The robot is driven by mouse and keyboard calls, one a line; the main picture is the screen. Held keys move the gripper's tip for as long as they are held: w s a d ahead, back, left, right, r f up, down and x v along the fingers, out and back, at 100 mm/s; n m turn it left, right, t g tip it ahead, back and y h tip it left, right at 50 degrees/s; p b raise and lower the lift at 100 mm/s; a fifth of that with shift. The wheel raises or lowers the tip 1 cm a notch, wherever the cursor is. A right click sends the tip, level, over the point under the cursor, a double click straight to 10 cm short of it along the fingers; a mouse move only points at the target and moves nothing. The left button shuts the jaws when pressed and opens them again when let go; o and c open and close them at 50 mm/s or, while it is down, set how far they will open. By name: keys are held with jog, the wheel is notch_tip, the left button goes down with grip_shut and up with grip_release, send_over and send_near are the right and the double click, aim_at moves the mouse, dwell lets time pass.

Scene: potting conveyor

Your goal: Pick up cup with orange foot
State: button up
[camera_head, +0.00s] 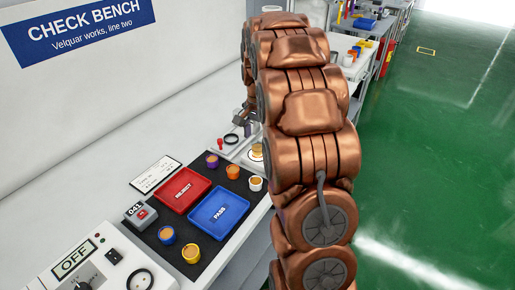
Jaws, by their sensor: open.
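Several small cups stand on the black mat (200,222) of the bench. An orange cup (233,172) stands at the mat's far right part, with a purple cup (212,161) to its left and a white cup (256,184) to its right. A blue cup (167,236) and a yellow cup (191,254) stand at the near end. The feet are too small to tell which cup has an orange one. My gripper (246,122) is open beyond the mat, over the far bench part, partly hidden by my copper arm. It is apart from the mat cups.
A red REJECT tray (185,188) and a blue PASS tray (220,213) lie empty on the mat. A counter box (140,214) and a panel reading OFF (74,258) are at the left.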

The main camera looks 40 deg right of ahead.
aim_at(258, 143)
jog(key=shift+a+f+p, duration=0.15)
jog(key=shift+f+p, duration=0.65)
jog(key=shift+f, duration=1.55)
jog(key=shift+c, duration=0.2)
jog(key=c, duration=1.3)
jog(key=shift+o, duration=0.2)
